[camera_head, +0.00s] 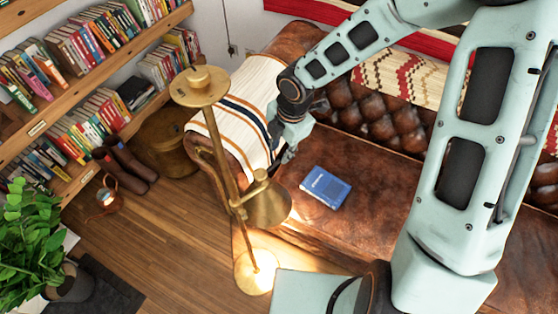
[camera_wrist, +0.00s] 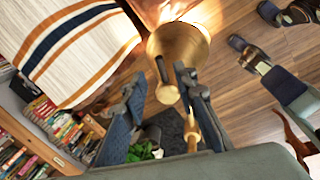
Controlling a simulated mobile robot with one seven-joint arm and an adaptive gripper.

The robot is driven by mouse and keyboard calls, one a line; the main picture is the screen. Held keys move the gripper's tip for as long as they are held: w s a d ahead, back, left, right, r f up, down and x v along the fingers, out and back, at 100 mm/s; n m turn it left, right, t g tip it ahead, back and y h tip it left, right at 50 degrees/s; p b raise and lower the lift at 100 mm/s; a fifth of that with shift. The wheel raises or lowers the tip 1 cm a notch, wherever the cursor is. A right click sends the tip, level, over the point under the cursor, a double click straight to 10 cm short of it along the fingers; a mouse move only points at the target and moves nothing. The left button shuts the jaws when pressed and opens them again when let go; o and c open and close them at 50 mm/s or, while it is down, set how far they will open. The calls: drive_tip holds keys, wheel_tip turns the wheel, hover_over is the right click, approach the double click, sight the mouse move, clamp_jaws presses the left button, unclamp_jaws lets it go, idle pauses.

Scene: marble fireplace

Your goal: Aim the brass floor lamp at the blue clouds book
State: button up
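The brass floor lamp (camera_head: 225,165) stands in front of the leather sofa, left of the book. Its cone shade (camera_head: 270,204) tilts downward, and bright light falls on its round base (camera_head: 256,278) and the floor nearby. The blue book (camera_head: 326,187) lies flat on the sofa seat, right of the shade; its title is too small to read. My gripper (camera_head: 289,155) is above the sofa's left end, behind the shade. In the wrist view my gripper (camera_wrist: 160,80) is open, with the brass shade (camera_wrist: 185,45) and its rear knob (camera_wrist: 167,93) showing between and beyond the fingers. Contact is not visible.
The brown sofa (camera_head: 390,180) has a striped blanket (camera_head: 235,110) over its left arm. Bookshelves (camera_head: 65,95) line the left wall.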

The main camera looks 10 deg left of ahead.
sight(278, 161)
drive_tip(key=f, duration=0.4)
drive_tip(key=a+f+b, duration=0.1)
drive_tip(key=f, duration=0.1)
drive_tip(key=shift+w+f, duration=0.2)
drive_tip(key=shift+w, duration=0.2)
clamp_jaws()
